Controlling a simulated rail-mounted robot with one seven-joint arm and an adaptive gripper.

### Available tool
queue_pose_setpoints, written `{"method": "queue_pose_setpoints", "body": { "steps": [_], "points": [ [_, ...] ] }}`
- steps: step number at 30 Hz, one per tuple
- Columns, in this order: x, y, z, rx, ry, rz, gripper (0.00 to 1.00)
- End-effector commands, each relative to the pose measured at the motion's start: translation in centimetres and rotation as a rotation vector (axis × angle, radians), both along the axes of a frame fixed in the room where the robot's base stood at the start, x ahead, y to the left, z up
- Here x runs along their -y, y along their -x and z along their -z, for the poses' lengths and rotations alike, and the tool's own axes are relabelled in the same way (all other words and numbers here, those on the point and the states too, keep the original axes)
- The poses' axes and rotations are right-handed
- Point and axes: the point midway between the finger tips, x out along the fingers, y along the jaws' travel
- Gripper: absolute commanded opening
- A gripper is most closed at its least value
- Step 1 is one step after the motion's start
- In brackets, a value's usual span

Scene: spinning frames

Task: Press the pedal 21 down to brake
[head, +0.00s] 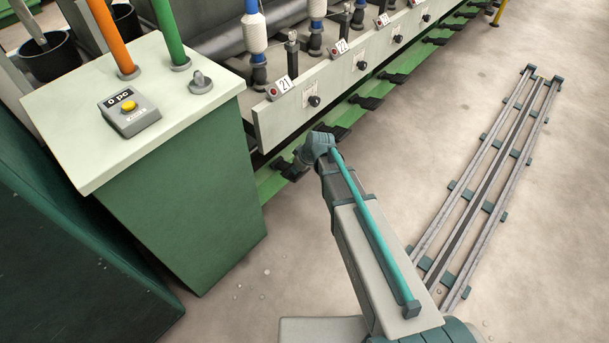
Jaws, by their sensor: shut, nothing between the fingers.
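The number plate 21 (285,85) is on the pale front panel of the spinning frame, beside a red button and above a black knob. The black pedal 21 (335,131) shows below this panel, low over the green rail, partly hidden by my wrist. My gripper (286,169) is small and dark in the head view, to the left of and nearer than this pedal, close to the green rail. It is shut and appears empty. Whether it touches anything there is unclear.
More black pedals, such as one below 22 (369,102), line the green rail (272,184) toward the back right. A green cabinet with a pale top (75,105) stands at left. Floor tracks (488,190) lie at right. Bare floor (405,165) lies between.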

Motion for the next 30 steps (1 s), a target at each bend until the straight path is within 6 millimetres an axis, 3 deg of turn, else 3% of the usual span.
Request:
{"method": "queue_pose_setpoints", "body": {
  "steps": [30],
  "points": [
    [0.0,0.0,3.5,0.000,0.000,0.000,0.00]
  ]
}}
